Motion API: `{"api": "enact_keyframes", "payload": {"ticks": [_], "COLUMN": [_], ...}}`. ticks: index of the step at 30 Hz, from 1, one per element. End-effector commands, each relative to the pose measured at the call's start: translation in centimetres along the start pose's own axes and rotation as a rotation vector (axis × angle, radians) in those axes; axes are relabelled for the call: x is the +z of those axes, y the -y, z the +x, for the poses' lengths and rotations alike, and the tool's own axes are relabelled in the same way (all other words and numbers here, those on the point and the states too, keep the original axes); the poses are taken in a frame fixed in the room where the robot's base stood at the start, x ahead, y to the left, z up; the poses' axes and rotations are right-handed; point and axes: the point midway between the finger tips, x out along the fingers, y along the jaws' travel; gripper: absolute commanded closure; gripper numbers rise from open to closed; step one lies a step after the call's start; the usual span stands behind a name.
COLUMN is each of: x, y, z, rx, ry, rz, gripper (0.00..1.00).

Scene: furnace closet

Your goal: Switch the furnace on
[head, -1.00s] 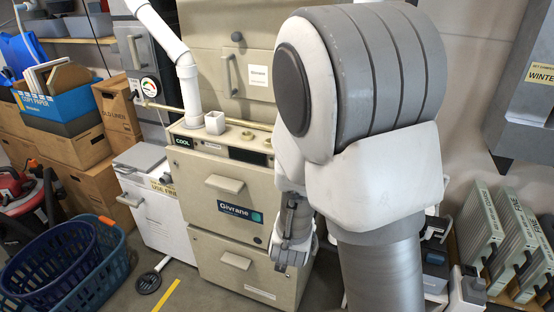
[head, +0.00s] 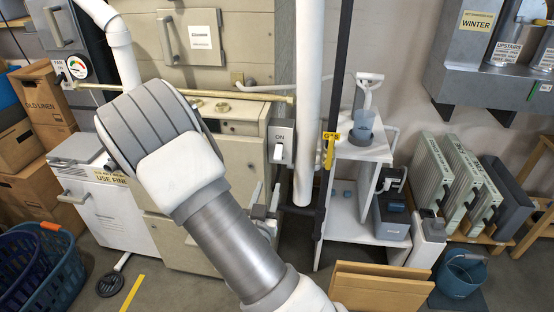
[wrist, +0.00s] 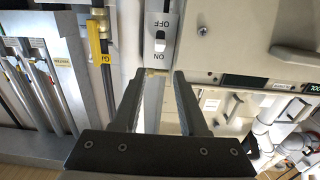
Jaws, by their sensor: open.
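The furnace (head: 245,165) is a beige cabinet, partly hidden behind my arm in the head view. A small grey switch box (head: 281,138) is at its right side, with a white lever (head: 278,153) and an ON label. In the wrist view the lever (wrist: 160,42) shows beside upside-down ON and OFF labels; I cannot tell which position it is in. My gripper (wrist: 157,75) is open and empty, its fingertips pointing toward the switch box and apart from the lever. In the head view my gripper (head: 266,198) is below the switch box, partly hidden by my arm.
A white vertical pipe (head: 308,110) and a dark pipe with a yellow valve handle (head: 330,148) stand just right of the switch box. Baskets (head: 50,262) lie at left.

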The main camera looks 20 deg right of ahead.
Motion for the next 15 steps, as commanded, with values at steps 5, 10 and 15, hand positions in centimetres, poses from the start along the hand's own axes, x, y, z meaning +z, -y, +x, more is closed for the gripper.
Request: {"api": "enact_keyframes", "payload": {"ticks": [5, 10, 15], "x": [0.5, 0.0, 0.1], "y": [-0.1, -0.2, -0.2], "z": [1.3, 4.7, 8.5], "rx": [0.000, 0.003, 0.002], "ry": [-0.001, -0.002, -0.002], "rz": [0.004, 0.001, 0.001], "gripper": [0.57, 0.57, 0.57]}}
